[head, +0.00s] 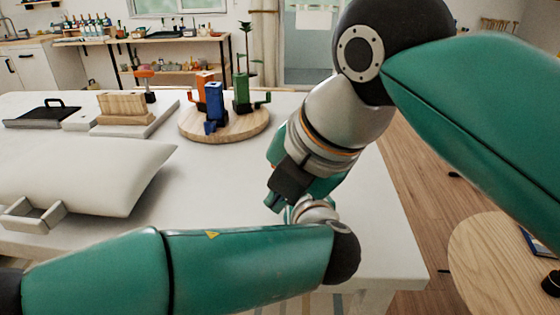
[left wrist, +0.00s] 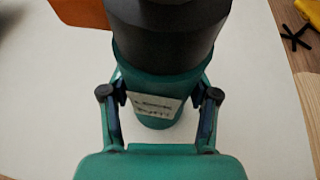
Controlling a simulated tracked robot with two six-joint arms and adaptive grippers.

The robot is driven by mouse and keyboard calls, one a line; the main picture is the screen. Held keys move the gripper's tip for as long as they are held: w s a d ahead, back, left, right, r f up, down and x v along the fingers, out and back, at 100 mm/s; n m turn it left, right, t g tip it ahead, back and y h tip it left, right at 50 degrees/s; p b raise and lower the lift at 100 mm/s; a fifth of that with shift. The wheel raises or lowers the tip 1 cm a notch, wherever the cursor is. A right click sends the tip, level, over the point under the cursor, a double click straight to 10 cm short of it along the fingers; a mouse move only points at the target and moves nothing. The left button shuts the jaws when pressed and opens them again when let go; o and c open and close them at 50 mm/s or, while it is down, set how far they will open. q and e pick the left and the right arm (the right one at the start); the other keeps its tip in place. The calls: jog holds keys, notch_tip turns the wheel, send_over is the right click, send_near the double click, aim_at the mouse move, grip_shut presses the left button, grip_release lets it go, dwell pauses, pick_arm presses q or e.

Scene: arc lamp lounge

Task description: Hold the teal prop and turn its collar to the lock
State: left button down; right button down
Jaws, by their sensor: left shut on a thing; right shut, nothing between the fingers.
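In the left wrist view my left gripper (left wrist: 160,103) is shut on the teal prop (left wrist: 160,55), its fingers on both sides of the body. A pale label with unreadable writing faces the camera. A dark grey collar (left wrist: 168,28) sits around the prop's upper part, at the top of the picture. In the head view my right gripper (head: 285,190) points down over the table's right side, shut and empty. The arms hide most of the prop and my left gripper there. I cannot tell whether the right gripper touches the collar.
The white table (head: 220,180) bears a white cushion (head: 85,175) at left. A round wooden board (head: 255,125) with orange, blue and green items stands behind. A wooden block (head: 123,107) and a black-handled tray (head: 42,115) are further left. A round wooden table (head: 485,250) is at right.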

jog(key=w+f+n+t+h, duration=0.3)
jog(key=w+n+t+h, duration=0.1)
jog(key=w, duration=0.7)
jog(key=shift+w+a+n+t, duration=0.3)
jog(key=shift+a+n+t, duration=0.15)
jog(key=shift+n, duration=0.25)
